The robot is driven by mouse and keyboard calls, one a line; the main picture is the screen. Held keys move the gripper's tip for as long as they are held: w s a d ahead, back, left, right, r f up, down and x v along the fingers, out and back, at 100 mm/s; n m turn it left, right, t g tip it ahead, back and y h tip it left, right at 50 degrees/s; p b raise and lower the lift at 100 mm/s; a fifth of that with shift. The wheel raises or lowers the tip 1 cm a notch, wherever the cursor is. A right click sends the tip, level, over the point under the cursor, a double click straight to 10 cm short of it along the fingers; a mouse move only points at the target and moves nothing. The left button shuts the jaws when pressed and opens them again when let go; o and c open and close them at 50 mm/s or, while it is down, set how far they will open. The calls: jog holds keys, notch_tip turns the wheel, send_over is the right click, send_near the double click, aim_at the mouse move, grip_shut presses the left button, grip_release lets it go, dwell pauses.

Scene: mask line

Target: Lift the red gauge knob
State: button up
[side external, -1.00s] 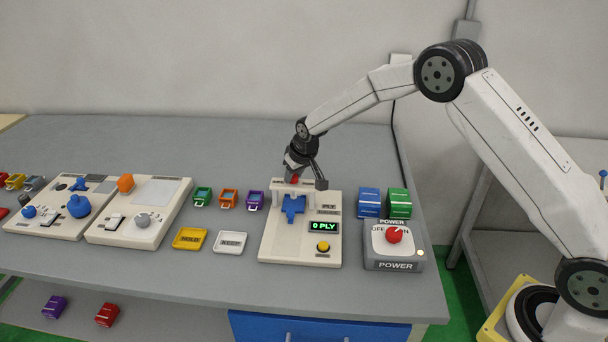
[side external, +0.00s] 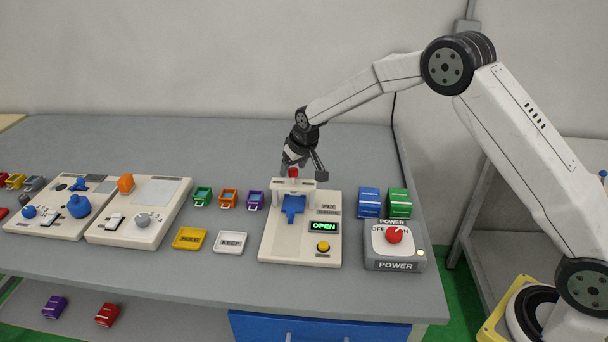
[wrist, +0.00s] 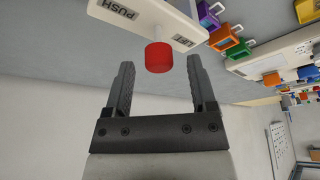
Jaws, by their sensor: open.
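The red gauge knob (side external: 293,173) sits on top of the white bridge of the gauge station (side external: 275,240). In the wrist view the red knob (wrist: 158,57) shows beside the white bar marked PUSH and LIFT. My gripper (side external: 303,170) is open just above the bridge. In the wrist view my gripper's fingertips (wrist: 160,62) are spread wide, with the knob in line with the gap at its far end and clear space on both sides. A blue slotted piece (side external: 293,205) lies under the bridge. The station's green display (side external: 324,226) reads OPEN.
A power box (side external: 395,250) with a red dial stands right of the station, with blue (side external: 369,202) and green (side external: 400,204) boxes behind it. Yellow (side external: 190,239) and white (side external: 230,242) trays lie to the left. Small coloured bins stand behind the trays. The back of the bench is clear.

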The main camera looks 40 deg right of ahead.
jog(key=shift+r, duration=0.15)
jog(key=v, duration=0.7)
jog(key=shift+r, duration=0.3)
jog(key=shift+s, duration=0.25)
jog(key=s+f+g, duration=0.1)
jog(key=s, duration=1.4)
jog(key=s+f+g, duration=0.1)
jog(key=s+f, duration=0.1)
jog(key=s, duration=1.3)
jog(key=shift+d+f, duration=0.25)
jog(key=shift+d, duration=0.1)
